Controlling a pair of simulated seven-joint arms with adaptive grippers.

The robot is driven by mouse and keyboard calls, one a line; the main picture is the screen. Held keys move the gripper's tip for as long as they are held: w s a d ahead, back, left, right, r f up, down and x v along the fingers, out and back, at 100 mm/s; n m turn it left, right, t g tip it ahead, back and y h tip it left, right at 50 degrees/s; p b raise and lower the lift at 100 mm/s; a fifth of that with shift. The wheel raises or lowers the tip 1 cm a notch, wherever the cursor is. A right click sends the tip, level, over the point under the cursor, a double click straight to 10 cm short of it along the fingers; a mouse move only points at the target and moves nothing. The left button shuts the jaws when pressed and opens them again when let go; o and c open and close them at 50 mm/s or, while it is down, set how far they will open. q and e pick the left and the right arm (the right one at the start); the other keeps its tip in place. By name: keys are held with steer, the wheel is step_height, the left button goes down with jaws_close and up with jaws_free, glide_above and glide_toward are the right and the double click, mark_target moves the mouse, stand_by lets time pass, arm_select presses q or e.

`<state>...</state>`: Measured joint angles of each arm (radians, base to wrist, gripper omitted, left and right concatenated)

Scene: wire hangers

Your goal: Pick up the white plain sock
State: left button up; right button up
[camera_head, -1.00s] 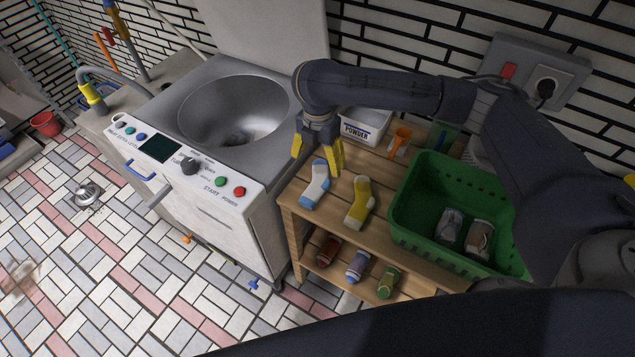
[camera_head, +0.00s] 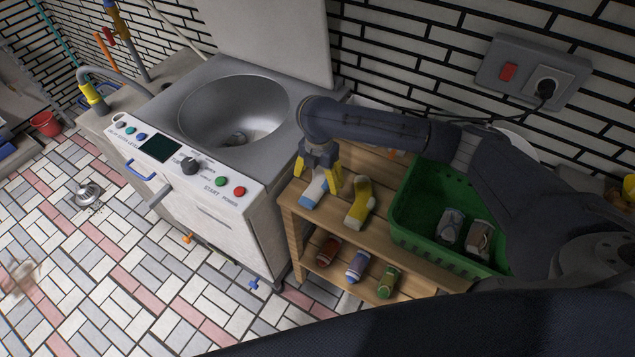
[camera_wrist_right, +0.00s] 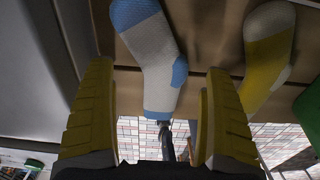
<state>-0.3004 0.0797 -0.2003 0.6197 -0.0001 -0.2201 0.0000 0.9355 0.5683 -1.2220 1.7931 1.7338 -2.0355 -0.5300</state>
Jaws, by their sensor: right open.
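The white sock (camera_head: 314,191) has blue patches at its ends and lies on the top of the wooden shelf, near its left edge. My right gripper (camera_head: 317,180) is open above it, its yellow fingers hiding part of the sock. In the right wrist view the sock (camera_wrist_right: 152,60) shows ahead, with its lower blue end between the two open fingers (camera_wrist_right: 160,125). I cannot tell whether the fingers touch it. My left gripper is not in view.
A yellow and grey sock (camera_head: 359,203) lies close to the right, also in the right wrist view (camera_wrist_right: 268,50). A green basket (camera_head: 408,235) with shoe-like items stands farther right. The washing machine (camera_head: 262,215) adjoins the shelf's left side. Several rolled items lie on the lower shelf.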

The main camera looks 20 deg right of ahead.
steer(key=shift+f, duration=0.8)
steer(key=c, duration=1.1)
